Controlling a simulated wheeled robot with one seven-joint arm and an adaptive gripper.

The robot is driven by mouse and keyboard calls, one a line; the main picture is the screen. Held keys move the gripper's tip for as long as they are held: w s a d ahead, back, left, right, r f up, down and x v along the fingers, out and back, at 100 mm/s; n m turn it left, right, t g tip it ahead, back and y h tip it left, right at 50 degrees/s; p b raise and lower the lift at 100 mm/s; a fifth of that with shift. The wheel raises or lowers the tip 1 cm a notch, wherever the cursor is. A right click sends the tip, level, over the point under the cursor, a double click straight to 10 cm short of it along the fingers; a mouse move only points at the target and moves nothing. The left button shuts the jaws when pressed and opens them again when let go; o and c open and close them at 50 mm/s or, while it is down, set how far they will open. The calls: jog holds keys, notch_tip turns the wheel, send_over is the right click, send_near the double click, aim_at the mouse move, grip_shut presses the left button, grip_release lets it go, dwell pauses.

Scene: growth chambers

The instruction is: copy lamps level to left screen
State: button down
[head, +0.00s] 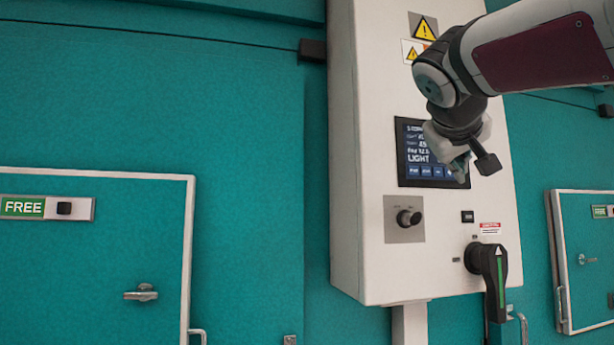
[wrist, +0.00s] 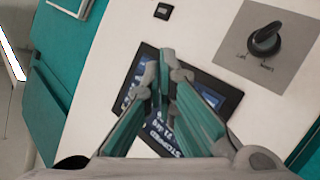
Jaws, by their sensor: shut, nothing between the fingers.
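A dark touch screen (head: 421,153) is set in the white control panel (head: 363,105). Whether the tips touch the glass I cannot tell. Most of the screen text is hidden or upside down there.
Below the screen is a black rotary knob (head: 408,217), also in the wrist view (wrist: 266,40). A large black handle (head: 493,275) with a green stripe sticks out at lower right. Teal doors stand both sides, the left one labelled "FREE" (head: 24,207). Warning signs (head: 424,28) are above.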

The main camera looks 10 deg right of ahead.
aim_at(426, 172)
jog(key=s+m+y+p, duration=0.1)
jog(key=s+y+p, duration=0.1)
jog(key=s+m+g+y+p, duration=0.1)
jog(key=s+y+p, duration=0.1)
jog(key=p, duration=0.1)
jog(key=shift+r+m+g, duration=0.2)
jog(key=shift+m+g, duration=0.1)
jog(key=shift+m, duration=0.1)
jog(key=shift+w, duration=0.25)
jog(key=shift+w+a+p, duration=0.2)
jog(key=shift+w+p, duration=0.35)
jog(key=shift+w, duration=3.7)
jog(key=shift+w+p, duration=0.35)
jog(key=shift+w, duration=0.35)
jog(key=shift+s, duration=0.7)
